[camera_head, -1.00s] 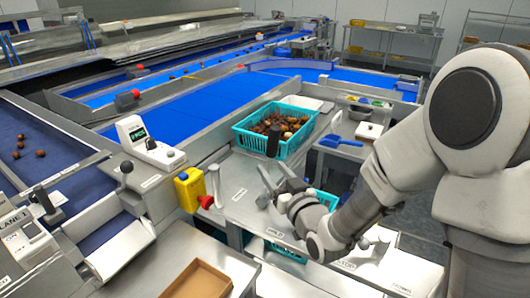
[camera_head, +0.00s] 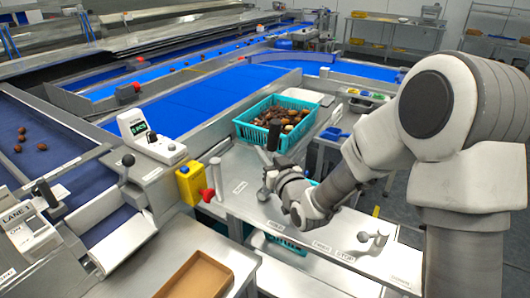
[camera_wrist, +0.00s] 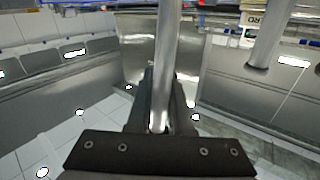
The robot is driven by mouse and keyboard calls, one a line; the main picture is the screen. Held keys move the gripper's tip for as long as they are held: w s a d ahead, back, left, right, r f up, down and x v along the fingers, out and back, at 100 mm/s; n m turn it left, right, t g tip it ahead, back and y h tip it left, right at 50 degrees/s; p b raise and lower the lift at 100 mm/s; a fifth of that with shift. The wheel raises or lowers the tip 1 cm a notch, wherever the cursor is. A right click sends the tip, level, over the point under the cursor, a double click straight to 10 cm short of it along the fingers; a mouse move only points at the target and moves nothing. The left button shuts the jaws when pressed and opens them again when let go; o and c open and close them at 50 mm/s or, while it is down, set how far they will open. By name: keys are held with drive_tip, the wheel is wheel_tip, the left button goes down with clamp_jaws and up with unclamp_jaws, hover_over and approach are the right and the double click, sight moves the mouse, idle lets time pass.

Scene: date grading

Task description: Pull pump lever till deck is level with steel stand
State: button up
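An upright lever with a black grip (camera_head: 273,136) stands in front of the teal crate; I take it for the pump lever. My gripper (camera_head: 270,178) is at its shaft, low down. In the wrist view a bright steel shaft (camera_wrist: 167,50) passes between my dark fingers (camera_wrist: 162,112), which lie close on both sides. The shaft's foot is hidden by my gripper. A grey steel surface (camera_head: 232,170) lies below the lever and crate. The frames do not settle which surface is the deck and which the stand, or whether they are level.
The teal crate (camera_head: 247,129) of dates stands behind the lever. A yellow box (camera_head: 191,182) with a red knob and a pale post (camera_head: 216,178) stand to the left. A brown tray (camera_head: 195,278) lies at the front. Blue belts (camera_head: 215,103) run behind.

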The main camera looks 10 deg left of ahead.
clamp_jaws()
idle(1.0)
